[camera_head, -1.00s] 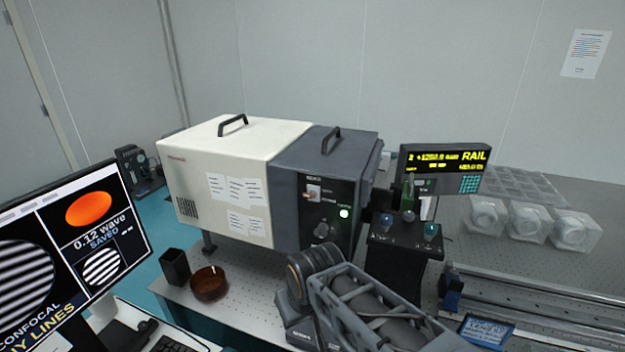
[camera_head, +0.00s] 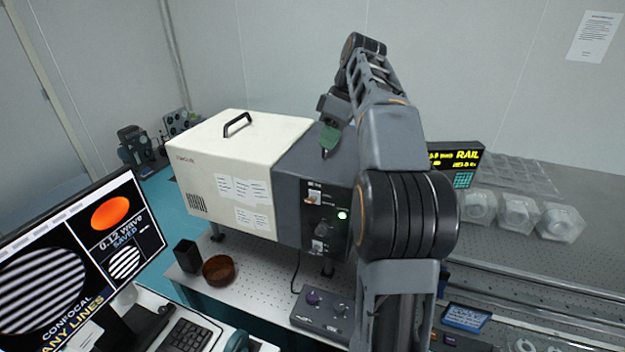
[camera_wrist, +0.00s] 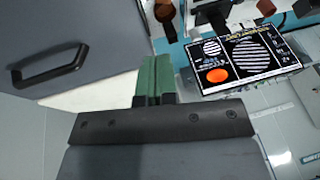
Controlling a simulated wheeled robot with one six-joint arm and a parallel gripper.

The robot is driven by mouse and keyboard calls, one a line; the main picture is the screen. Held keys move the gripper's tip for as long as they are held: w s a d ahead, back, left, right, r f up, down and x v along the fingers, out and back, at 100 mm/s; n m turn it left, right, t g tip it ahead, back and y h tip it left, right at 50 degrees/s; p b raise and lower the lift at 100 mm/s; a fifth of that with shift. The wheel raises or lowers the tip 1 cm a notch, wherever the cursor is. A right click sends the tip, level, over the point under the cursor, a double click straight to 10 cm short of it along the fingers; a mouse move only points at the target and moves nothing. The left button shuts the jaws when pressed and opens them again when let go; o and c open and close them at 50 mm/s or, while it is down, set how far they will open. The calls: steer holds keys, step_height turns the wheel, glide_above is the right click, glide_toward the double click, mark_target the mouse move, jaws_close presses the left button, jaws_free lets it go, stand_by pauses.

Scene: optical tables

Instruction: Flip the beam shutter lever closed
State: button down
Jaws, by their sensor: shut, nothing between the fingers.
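The dark grey housing (camera_head: 296,165) has a black control panel (camera_head: 330,190) on its front. A small lever with an orange-brown tip on a white plate (camera_head: 312,198) is at the panel's upper left; I take it for the shutter lever. Its exact position is too small to tell. My gripper (camera_head: 329,142) is above the panel near the housing's top, apart from the lever. Its green fingers are shut and empty, also seen in the wrist view (camera_wrist: 155,78). The lever is not visible in the wrist view.
A cream housing (camera_head: 225,150) adjoins on the left. A black handle (camera_wrist: 48,66) stands on the housing top. A small control box (camera_head: 322,315) and brown bowl (camera_head: 218,269) sit below on the perforated table. My arm hides part of the panel's right side. A monitor (camera_head: 85,260) stands left.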

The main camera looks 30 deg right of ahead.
steer(key=shift+w+d+r, duration=0.1)
steer(key=shift+d+r, duration=0.2)
steer(key=shift+r, duration=0.05)
glide_toward(309, 199)
steer(key=x, duration=0.2)
steer(key=w+x, duration=0.1)
steer(key=x, duration=0.2)
steer(key=shift+w+d+f, duration=0.1)
steer(key=shift+f, duration=0.05)
steer(key=shift+s+a+f, duration=0.1)
steer(key=shift+a+f, duration=0.05)
steer(key=shift+f, duration=0.25)
steer(key=shift+s+a+f, duration=0.15)
steer(key=shift+f, duration=0.25)
steer(key=shift+f+b, duration=0.15)
steer(key=shift+b, duration=0.15)
